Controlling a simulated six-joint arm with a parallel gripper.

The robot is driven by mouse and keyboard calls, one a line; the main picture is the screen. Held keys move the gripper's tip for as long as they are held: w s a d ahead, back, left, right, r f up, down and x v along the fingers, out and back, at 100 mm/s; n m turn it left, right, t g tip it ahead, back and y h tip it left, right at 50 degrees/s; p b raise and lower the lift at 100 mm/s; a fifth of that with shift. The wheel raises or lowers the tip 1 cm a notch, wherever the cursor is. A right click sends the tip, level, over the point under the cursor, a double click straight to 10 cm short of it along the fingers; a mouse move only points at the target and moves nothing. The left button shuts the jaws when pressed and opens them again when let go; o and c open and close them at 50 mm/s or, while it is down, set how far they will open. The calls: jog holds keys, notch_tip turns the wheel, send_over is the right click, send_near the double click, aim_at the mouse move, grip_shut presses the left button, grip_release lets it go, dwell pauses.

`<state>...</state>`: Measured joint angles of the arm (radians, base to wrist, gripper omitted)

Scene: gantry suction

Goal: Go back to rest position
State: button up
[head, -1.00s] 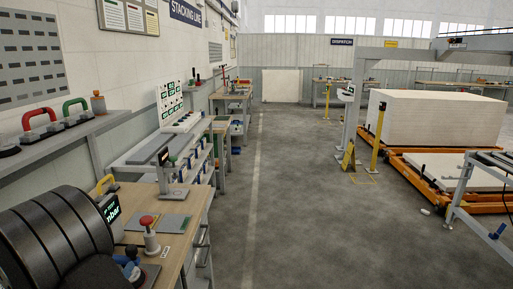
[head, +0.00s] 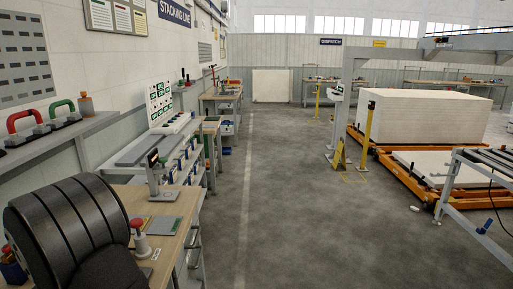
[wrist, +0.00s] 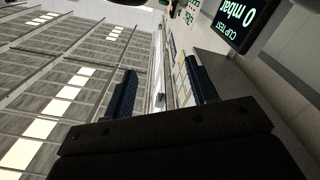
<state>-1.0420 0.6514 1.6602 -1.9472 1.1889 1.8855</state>
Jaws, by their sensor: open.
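My gripper (wrist: 160,88) shows in the wrist view, with its two dark blue fingers apart and nothing between them. In the head view I cannot make out the gripper. A dark ribbed rounded form fills the lower left there and hides part of the wooden workbench (head: 186,207). A display reading "CUP TEST 0 mbar" (wrist: 240,18) is at the upper right of the wrist view, beyond the right finger.
On the bench stand a red-knobbed device (head: 138,240) and a grey post stand (head: 157,180). A shelf with red and green handled cups (head: 63,121) runs along the left wall.

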jog(key=a+r+n, duration=0.5)
jog(key=a+n, duration=0.5)
jog(key=a, duration=0.3)
jog(key=shift+a+r, duration=0.15)
jog(key=shift+a, duration=0.05)
dwell(0.3)
